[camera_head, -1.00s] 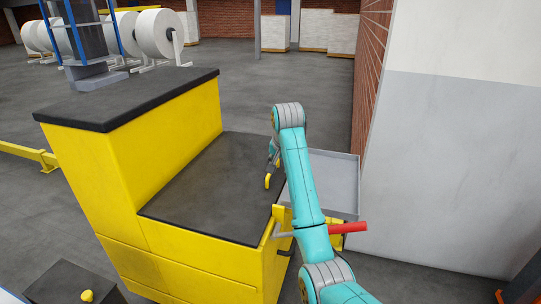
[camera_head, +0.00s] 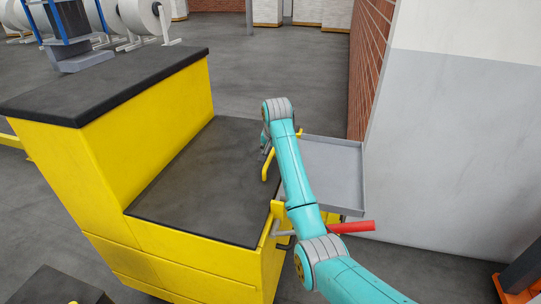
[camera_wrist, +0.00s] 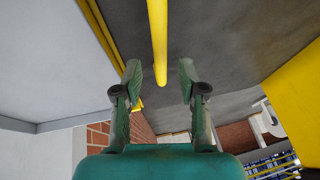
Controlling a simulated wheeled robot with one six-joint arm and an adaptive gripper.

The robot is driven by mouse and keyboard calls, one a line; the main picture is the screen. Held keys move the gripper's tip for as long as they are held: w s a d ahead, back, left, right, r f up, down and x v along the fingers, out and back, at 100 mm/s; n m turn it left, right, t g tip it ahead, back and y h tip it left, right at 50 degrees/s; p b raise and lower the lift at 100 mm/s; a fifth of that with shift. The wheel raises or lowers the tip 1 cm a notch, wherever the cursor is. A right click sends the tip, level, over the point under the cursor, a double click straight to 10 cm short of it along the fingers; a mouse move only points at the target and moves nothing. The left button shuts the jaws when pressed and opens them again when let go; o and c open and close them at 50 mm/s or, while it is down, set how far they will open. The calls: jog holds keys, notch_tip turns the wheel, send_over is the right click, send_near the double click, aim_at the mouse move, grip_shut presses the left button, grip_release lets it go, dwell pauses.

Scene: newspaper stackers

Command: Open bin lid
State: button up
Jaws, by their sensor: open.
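The yellow bin has a dark flat lid (camera_head: 205,180) lying closed on its lower section. A yellow bar handle (camera_head: 268,165) stands near the lid's right side; my arm hides its middle. In the wrist view the handle (camera_wrist: 158,40) runs down from the top edge and its near end lies between my fingertips in the picture. My gripper (camera_wrist: 160,78) is open, with one finger on each side of the bar; no contact shows. In the head view the gripper (camera_head: 264,143) is mostly hidden behind my wrist.
A grey tray (camera_head: 335,175) and a red-handled lever (camera_head: 350,227) are on the bin's right side. A raised yellow block with a black top (camera_head: 105,85) stands left of the lid. A grey and white wall (camera_head: 450,150) closes off the right.

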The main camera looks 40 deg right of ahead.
jog(key=shift+x, duration=1.3)
jog(key=shift+c, duration=0.2)
grip_shut()
